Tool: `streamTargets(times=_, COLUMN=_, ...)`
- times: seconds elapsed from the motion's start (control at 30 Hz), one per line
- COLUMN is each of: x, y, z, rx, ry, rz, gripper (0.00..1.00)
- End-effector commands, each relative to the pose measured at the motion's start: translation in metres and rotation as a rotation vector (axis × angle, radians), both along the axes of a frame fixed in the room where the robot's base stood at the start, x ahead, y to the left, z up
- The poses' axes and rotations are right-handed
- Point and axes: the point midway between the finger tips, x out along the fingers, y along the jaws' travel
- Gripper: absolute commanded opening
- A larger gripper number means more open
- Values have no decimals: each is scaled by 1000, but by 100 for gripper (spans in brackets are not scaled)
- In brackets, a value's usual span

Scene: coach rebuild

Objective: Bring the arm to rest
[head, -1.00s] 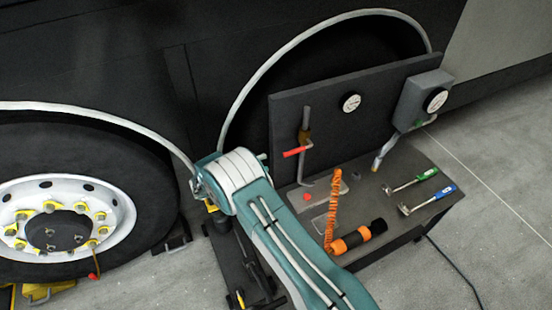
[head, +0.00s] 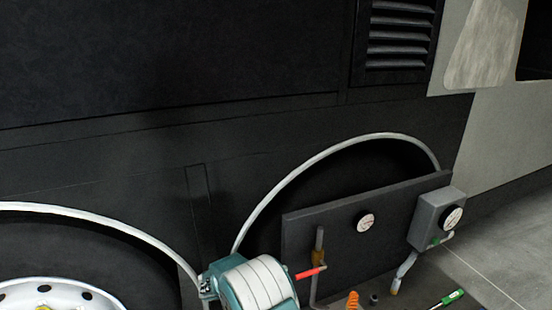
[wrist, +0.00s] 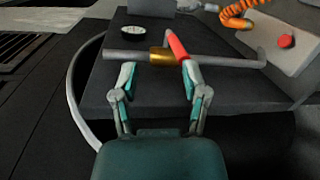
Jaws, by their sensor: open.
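My gripper (wrist: 158,73) shows in the wrist view, with its two fingers apart and nothing between them. Just beyond the fingertips is a grey pipe (wrist: 220,61) with a brass valve (wrist: 158,61) and a red handle (wrist: 177,46). I cannot tell how close the fingertips are to the pipe. In the head view my arm (head: 254,285) shows only as a teal and white link at the bottom centre. The gripper is not visible there. The red handle (head: 311,273) stands just right of that link in this view.
A dark upright panel (head: 340,220) carries a round gauge (head: 365,223) and a grey box (head: 430,212). The coach's dark side (head: 130,150) fills the background. A wheel (head: 55,292) is at lower left. Clear floor (head: 510,240) lies right. An orange coiled hose (wrist: 235,13) is near the wrist view's top.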

Motion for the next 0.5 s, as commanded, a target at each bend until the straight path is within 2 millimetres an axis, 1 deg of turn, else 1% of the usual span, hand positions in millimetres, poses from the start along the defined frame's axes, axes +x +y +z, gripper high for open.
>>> streamTargets(times=0.03, x=-2, y=-9, z=15, rx=37, ry=8, rz=-25, gripper=58)
streamTargets(times=0.1, x=-6, y=-21, z=30, rx=85, ry=27, rz=-56, gripper=58)
streamTargets(times=0.27, x=-18, y=-45, z=63, rx=199, ry=62, rz=-116, gripper=58)
streamTargets(times=0.5, x=-47, y=-78, z=107, rx=382, ry=95, rz=-189, gripper=58)
